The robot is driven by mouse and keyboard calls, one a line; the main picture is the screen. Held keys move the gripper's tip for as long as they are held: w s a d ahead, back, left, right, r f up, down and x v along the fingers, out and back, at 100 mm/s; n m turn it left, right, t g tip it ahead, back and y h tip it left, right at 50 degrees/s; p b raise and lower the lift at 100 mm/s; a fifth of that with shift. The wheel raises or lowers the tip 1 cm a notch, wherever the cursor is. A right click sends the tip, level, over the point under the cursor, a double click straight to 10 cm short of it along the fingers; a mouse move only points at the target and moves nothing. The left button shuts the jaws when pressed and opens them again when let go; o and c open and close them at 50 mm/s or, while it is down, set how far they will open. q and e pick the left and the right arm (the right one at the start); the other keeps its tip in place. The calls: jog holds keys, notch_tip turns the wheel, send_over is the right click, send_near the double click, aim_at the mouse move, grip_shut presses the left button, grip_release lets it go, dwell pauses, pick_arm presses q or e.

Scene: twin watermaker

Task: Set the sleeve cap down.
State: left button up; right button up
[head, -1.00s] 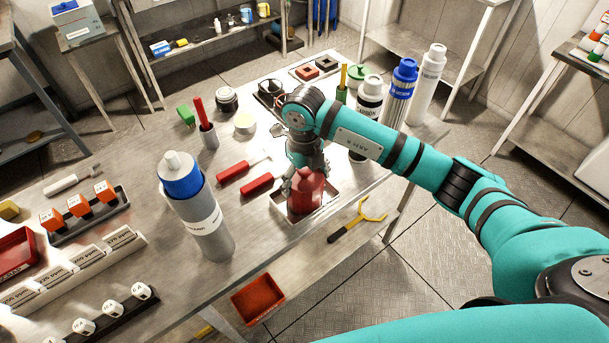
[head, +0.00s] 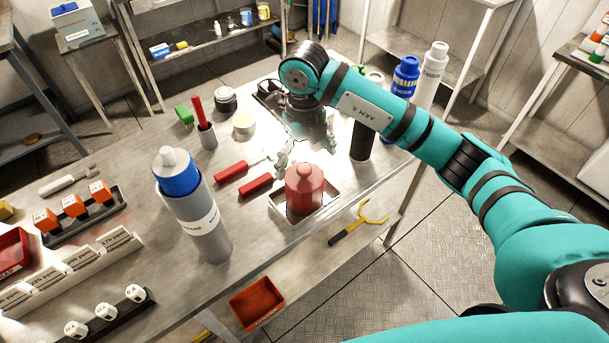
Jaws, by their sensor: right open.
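The sleeve cap, which I take to be the red round cap with a knob on top (head: 304,189), stands upright in a shallow white tray (head: 330,197) near the table's front right edge. My right gripper (head: 302,158) is open and empty, above and just behind the cap, with its fingers apart from it. My left gripper is not in view.
A grey cylinder with a blue collar (head: 196,215) stands left of the tray. Red-handled tools (head: 232,172) lie between them. A yellow forked tool (head: 360,222) lies right of the tray. Blue-capped and white bottles (head: 432,75) stand behind my right arm.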

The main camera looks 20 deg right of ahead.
notch_tip(320, 180, up, 5)
jog(key=shift+b, duration=0.35)
dwell(0.3)
